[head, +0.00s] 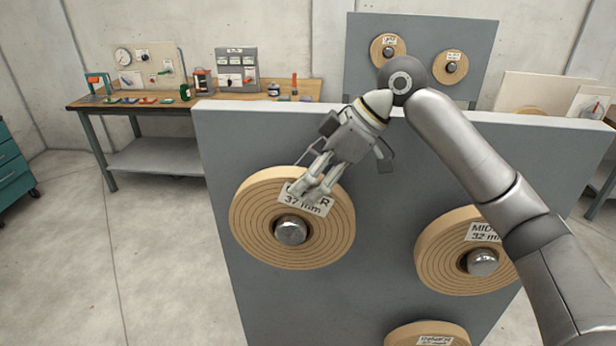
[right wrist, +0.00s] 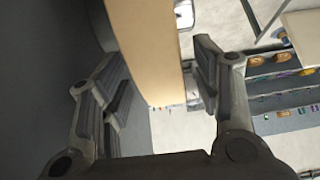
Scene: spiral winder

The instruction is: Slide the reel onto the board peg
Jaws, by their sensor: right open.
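A tan wooden reel (head: 252,232) with a part-covered label reading 37 mm sits on a silver round-ended peg (head: 290,230) at the upper left of the grey board (head: 225,150). The peg's end stands out through the reel's centre. My right gripper (head: 310,190) comes down over the reel's upper edge, covering part of the label. In the right wrist view the reel's tan rim (right wrist: 148,45) shows between the spread fingers of the gripper (right wrist: 158,90). The jaws are open, and I cannot tell whether a finger touches the reel. My left gripper is not in view.
Another reel (head: 440,255) sits on a peg at the right, below my right arm, and a third (head: 405,335) is cut off at the bottom. A second board (head: 480,45) with two reels stands behind. A workbench (head: 185,103) with tools is at the back left; floor (head: 165,260) left is clear.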

